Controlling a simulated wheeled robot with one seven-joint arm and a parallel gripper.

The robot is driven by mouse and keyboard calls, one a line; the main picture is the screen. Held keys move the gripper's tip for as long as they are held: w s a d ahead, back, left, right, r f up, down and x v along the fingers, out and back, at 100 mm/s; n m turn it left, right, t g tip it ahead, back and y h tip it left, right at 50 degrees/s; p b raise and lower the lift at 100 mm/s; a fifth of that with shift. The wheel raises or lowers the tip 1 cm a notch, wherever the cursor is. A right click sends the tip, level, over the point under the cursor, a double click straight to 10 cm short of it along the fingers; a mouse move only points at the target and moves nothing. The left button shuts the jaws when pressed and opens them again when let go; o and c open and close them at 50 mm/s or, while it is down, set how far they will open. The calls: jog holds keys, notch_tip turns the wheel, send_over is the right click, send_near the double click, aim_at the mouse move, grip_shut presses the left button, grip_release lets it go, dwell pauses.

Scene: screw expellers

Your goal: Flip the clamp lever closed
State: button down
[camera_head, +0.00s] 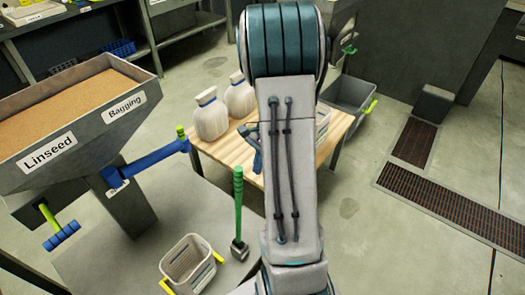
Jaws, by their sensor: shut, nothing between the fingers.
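My arm fills the middle of the view, and my gripper is not visible; the arm may hide it. The bagging hopper (75,120), labelled Linseed and Bagging, stands at the left. A blue bar (155,159) with a lime-green tip sticks out to the right from its post. A green lever (43,212) with a blue ribbed grip (61,236) is at the hopper's lower left. I cannot tell which of these is the clamp lever. A small blue piece (257,157) shows at the left edge of my arm, partly hidden.
A wooden table (213,152) stands behind my arm with white sacks (210,117) on it. A green-handled tool (238,210) stands upright near a beige basket (192,262). A grey bin (350,94) is at the back right. Floor grates (450,207) lie in open floor at the right.

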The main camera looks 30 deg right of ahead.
jog(key=shift+s+a+r, duration=0.15)
jog(key=shift+a+r, duration=0.05)
jog(key=shift+a, duration=0.75)
jog(key=shift+s+a+r, duration=0.15)
jog(key=shift+a, duration=0.8)
